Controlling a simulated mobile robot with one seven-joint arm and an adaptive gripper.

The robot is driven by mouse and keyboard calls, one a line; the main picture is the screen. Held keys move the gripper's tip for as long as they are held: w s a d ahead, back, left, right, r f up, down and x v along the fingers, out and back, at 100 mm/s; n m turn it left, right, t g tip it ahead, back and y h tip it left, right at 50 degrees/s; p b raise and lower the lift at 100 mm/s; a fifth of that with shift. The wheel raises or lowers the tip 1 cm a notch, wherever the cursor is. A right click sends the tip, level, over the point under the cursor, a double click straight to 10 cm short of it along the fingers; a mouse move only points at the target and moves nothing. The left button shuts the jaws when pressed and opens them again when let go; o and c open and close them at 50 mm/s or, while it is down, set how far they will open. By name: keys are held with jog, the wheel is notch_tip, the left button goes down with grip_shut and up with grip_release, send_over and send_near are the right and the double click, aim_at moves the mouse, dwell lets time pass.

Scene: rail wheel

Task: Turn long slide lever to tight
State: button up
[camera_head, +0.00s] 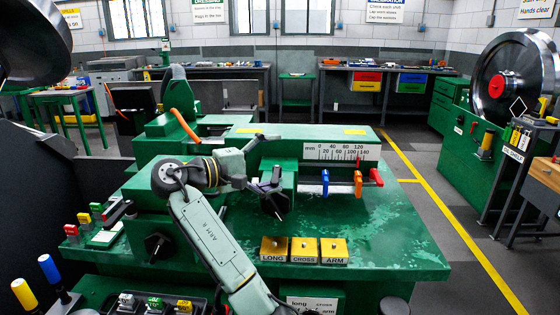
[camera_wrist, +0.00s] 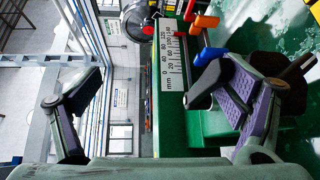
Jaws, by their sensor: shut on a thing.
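A black lever (camera_wrist: 208,80) shows in the wrist view in front of the blue marker, its end against the right-hand finger pad. In the head view a black lever (camera_head: 275,177) stands at the green block right of my gripper (camera_head: 262,163). Yellow blocks labelled LONG (camera_head: 273,250), CROSS (camera_head: 304,251) and ARM (camera_head: 334,251) stand on the green bench (camera_head: 400,255).
A white mm scale (camera_head: 341,152) has blue (camera_head: 325,182), orange (camera_head: 358,183) and red (camera_head: 376,177) markers beside it. A black knob (camera_head: 158,246) sits at the left front. The bench's right side is clear. A machine with a large wheel (camera_head: 515,80) stands at right.

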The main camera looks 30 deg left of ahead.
jog(key=shift+t, duration=0.3)
jog(key=s, duration=0.1)
jog(key=s+a+r, duration=0.2)
jog(key=shift+s, duration=0.25)
jog(key=shift+c, duration=0.8)
jog(key=s, duration=0.3)
jog(key=shift+a+r, duration=0.4)
jog(key=c, duration=1)
jog(key=shift+s+a+f, duration=0.25)
jog(key=shift+s+a, duration=0.1)
jog(key=shift+s, duration=0.3)
jog(key=shift+s+a+f, duration=0.2)
jog(key=shift+s+a, duration=0.15)
jog(key=shift+s, duration=0.3)
jog(key=shift+c, duration=0.2)
